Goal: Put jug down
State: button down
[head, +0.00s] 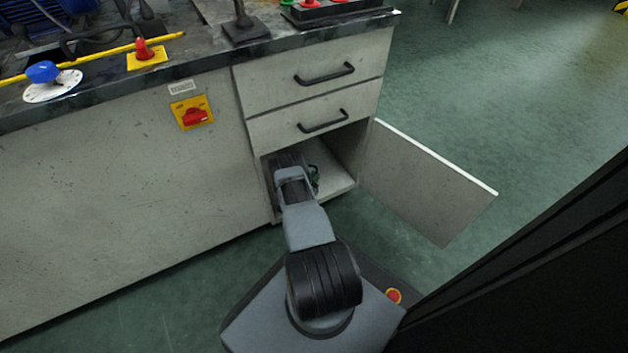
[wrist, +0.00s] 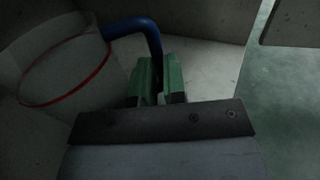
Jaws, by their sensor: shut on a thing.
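The jug (wrist: 58,62) is at the left of the wrist view, pale, with a red line around it and a blue handle (wrist: 133,25). My gripper (wrist: 160,78) has green fingers and is shut on the blue handle, beside the jug's body. The jug looks tilted in this view. In the head view my arm reaches into the open lower compartment of the cabinet (head: 333,172). Only a bit of my gripper (head: 315,178) shows there, and the jug is hidden. I cannot tell whether the jug touches the compartment floor (wrist: 205,58).
The cabinet door (head: 425,185) stands open to the right. Two closed drawers with black handles (head: 324,74) are above the compartment. A red switch (head: 193,115) is on the left panel. The bench top holds a blue knob (head: 43,72) and a red cone-shaped knob (head: 144,50).

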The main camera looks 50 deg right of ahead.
jog(key=shift+f, duration=0.15)
jog(key=c, duration=1.2)
grip_release()
jog(key=shift+a, duration=0.25)
jog(key=a+p, duration=0.1)
jog(key=a, duration=0.2)
jog(key=s+a+p, duration=0.1)
jog(key=a, duration=0.3)
jog(key=a+p, duration=0.2)
jog(key=a, duration=0.2)
jog(key=shift+s+a, duration=0.2)
jog(key=shift+s, duration=0.05)
